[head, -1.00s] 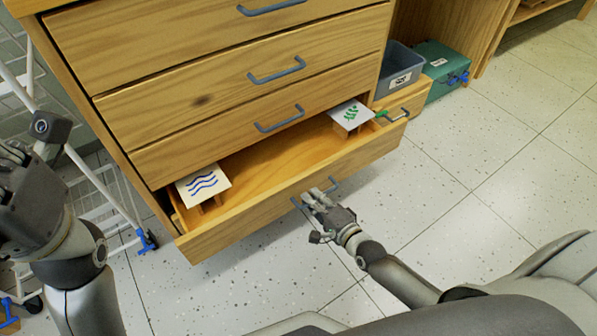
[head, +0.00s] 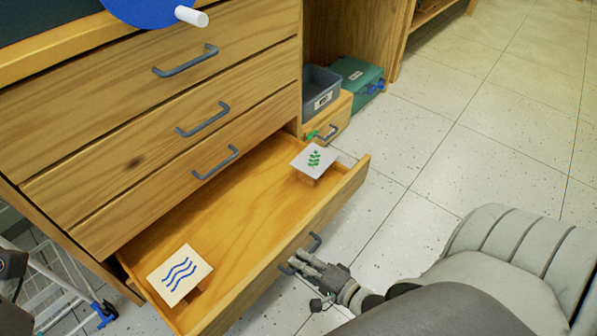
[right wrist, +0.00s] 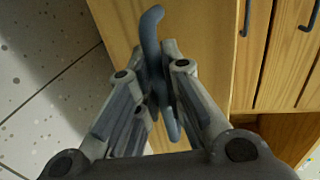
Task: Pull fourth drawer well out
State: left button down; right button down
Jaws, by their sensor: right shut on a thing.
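The fourth drawer (head: 240,205), the lowest wooden one, stands far out of the cabinet, and its floor shows widely. Its dark blue-grey bar handle (head: 315,243) is on the front face. My right gripper (head: 298,262) is shut on this handle, at its near end. In the right wrist view, the fingers (right wrist: 163,95) close around the handle (right wrist: 152,32), whose curved end sticks out beyond them. My left gripper's fingers are outside the picture; only a dark part of that arm shows at the left edge.
In the drawer, a wave-marked card (head: 180,274) and a green leaf card (head: 313,160) sit on small supports. Shut drawers (head: 150,150) are above. A grey bin (head: 319,90) and green box (head: 357,78) stand behind. Tiled floor (head: 430,150) is clear at right.

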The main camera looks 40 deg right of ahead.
jog(key=c, duration=1.5)
grip_release()
jog(key=shift+c, duration=0.2)
jog(key=v, duration=1.2)
